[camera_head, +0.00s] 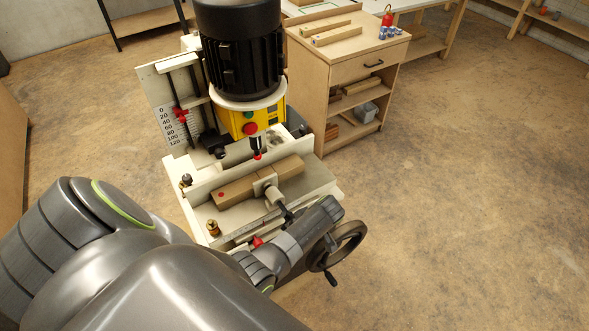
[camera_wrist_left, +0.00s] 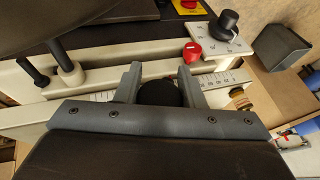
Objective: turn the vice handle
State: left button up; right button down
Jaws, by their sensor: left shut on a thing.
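The vice (camera_head: 265,187) sits on the pale machine table, with its small jaw against a long wooden block (camera_head: 235,188) marked by a red dot. A screw (camera_head: 286,212) runs from the jaw towards my left gripper. In the left wrist view, my left gripper (camera_wrist_left: 160,84) has its two grey fingers on either side of a dark round part (camera_wrist_left: 160,95), apparently the vice handle, and is shut on it. In the head view, my wrist and gripper body hide most of the handle. My right gripper is in neither view.
A drill head with a black motor (camera_head: 238,50) stands over the block. A handwheel (camera_head: 345,245) is close beside my left wrist. A red knob (camera_wrist_left: 192,52) and a black knob (camera_wrist_left: 228,22) stand near the fingers. A wooden cabinet (camera_head: 340,75) is behind; the floor at right is clear.

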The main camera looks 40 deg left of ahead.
pick_arm(q)
jog(key=shift+s+d+f, duration=0.1)
jog(key=shift+d, duration=0.15)
jog(key=o, duration=1)
jog(key=shift+c, duration=0.2)
jog(key=shift+r, duration=0.2)
jog(key=b+v, duration=0.1)
jog(key=v, duration=1.6)
jog(key=shift+d, duration=0.15)
